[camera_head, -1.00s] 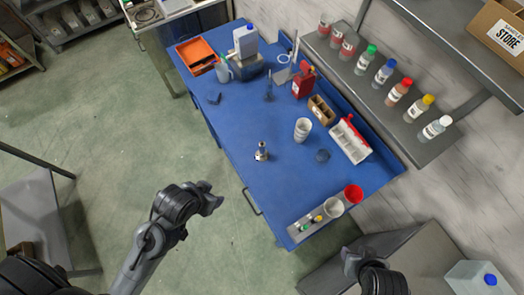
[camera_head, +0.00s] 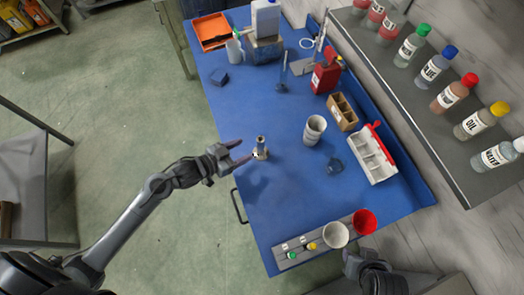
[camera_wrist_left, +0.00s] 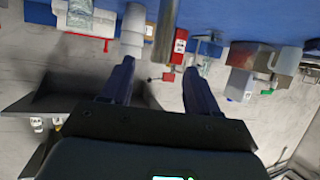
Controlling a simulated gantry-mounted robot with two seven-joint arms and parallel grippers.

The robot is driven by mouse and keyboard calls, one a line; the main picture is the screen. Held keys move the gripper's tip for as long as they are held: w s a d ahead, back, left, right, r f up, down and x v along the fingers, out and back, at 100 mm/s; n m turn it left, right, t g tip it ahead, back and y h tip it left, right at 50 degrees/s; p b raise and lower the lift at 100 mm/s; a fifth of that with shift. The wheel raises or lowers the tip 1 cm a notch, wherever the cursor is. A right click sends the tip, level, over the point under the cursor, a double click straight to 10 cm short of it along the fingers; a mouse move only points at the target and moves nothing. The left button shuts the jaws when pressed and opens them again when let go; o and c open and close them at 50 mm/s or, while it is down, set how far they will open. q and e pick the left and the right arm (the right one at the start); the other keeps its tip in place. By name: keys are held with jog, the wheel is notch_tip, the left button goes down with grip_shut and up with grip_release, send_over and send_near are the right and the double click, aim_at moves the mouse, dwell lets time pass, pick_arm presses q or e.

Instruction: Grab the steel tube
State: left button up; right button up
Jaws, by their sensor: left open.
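The steel tube (camera_head: 260,147) stands upright on the blue table (camera_head: 265,205), near its left edge, with a wider collar low down. My left gripper (camera_head: 239,153) is open and empty just left of the tube, its fingers pointing at it. In the left wrist view, which is upside down, the tube (camera_wrist_left: 165,30) appears between the fingertips of my left gripper (camera_wrist_left: 154,48), nearer one finger; I see no grip. My right arm's end (camera_head: 366,268) shows at the bottom edge, and its fingers are not clear.
A grey cup stack (camera_head: 314,130), a wooden box (camera_head: 343,110) and a white-and-red tray (camera_head: 373,153) stand right of the tube. A red can (camera_head: 325,75) is behind. A rack with cups (camera_head: 322,238) lies at the front. The table around the tube is clear.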

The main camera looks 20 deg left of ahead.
aim_at(264, 140)
pick_arm(q)
jog(key=shift+f+x, duration=0.15)
jog(key=shift+x, duration=2.65)
jog(key=shift+f+x, duration=0.15)
jog(key=shift+x, duration=2.65)
jog(key=shift+a, duration=0.2)
jog(key=c, duration=1.1)
jog(key=shift+r, duration=0.15)
